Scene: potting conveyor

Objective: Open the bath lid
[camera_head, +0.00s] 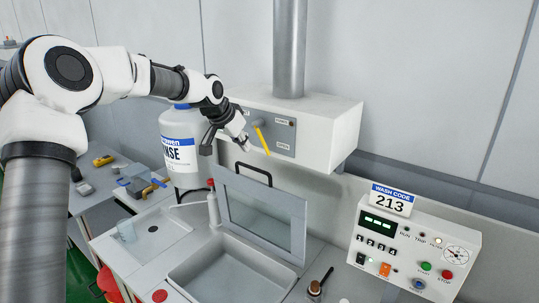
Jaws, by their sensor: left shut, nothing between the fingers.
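The bath lid (298,228) is a grey framed panel with a clear window. It stands raised and tilted at the back of the bath (178,277), whose basin is uncovered. A black handle (256,168) sits on the lid's top edge. My left gripper (246,146) is shut and empty, above and left of the handle and apart from it, in front of the hood's control panel. My right gripper is out of view.
A white hood (335,132) with a yellow lever (262,140) is just behind my left gripper. A large blue-labelled bottle (180,150) stands left of the bath. A control box (415,245) is at the right.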

